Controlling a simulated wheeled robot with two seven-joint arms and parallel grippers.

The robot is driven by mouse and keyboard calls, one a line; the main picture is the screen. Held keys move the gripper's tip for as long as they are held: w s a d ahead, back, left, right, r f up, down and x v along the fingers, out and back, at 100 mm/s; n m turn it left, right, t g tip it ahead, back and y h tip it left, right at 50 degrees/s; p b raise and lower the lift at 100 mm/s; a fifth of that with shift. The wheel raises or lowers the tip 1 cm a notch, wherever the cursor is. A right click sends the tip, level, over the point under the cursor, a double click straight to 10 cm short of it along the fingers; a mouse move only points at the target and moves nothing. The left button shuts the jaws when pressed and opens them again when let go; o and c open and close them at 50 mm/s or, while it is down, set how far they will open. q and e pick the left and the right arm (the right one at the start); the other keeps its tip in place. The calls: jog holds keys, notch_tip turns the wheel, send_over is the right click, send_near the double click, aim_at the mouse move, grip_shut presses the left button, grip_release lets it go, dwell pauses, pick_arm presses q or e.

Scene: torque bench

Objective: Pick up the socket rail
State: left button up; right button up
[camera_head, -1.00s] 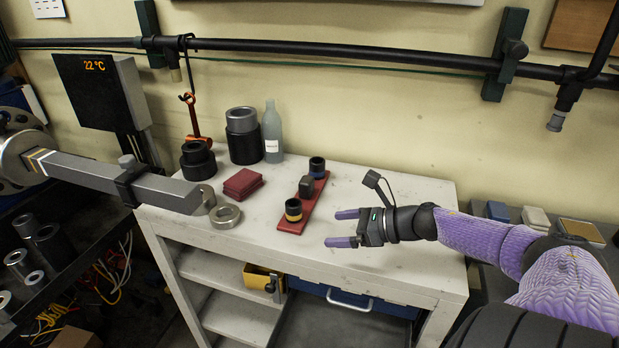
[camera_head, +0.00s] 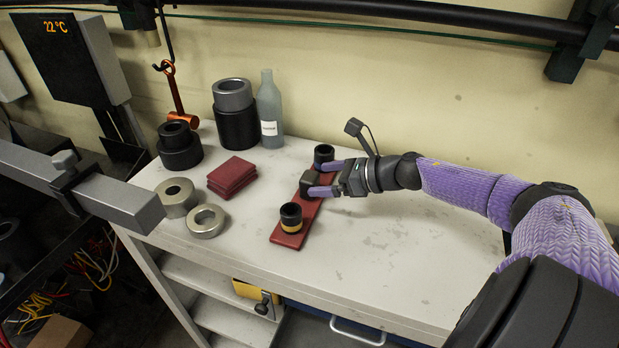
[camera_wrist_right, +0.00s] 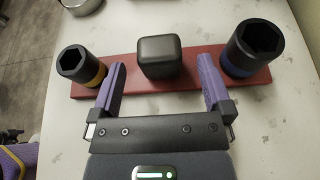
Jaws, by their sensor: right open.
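The socket rail (camera_head: 288,237) is a flat red bar lying on the white bench top. It carries a black socket with a yellow band (camera_head: 291,219) at its near end, a dark block (camera_head: 309,181) in the middle and a black socket (camera_head: 323,154) at its far end. In the right wrist view the rail (camera_wrist_right: 190,80) runs across, and the far socket shows a blue band (camera_wrist_right: 250,50). My right gripper (camera_head: 326,178) is open, its purple fingers (camera_wrist_right: 162,88) over the rail on either side of the block (camera_wrist_right: 160,57), apart from it. My left gripper is not seen.
Red folded pads (camera_head: 232,177), metal rings (camera_head: 206,220), black stacked cylinders (camera_head: 179,146), a taller cylinder (camera_head: 236,115) and a bottle (camera_head: 270,108) stand left of the rail. A grey beam (camera_head: 120,204) juts in from the left. The bench top right of the rail (camera_head: 400,260) is clear.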

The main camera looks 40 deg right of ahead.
aim_at(316, 177)
jog(key=shift+b+x, duration=0.35)
jog(key=shift+x, duration=1.5)
jog(key=shift+r, duration=0.3)
grip_shut()
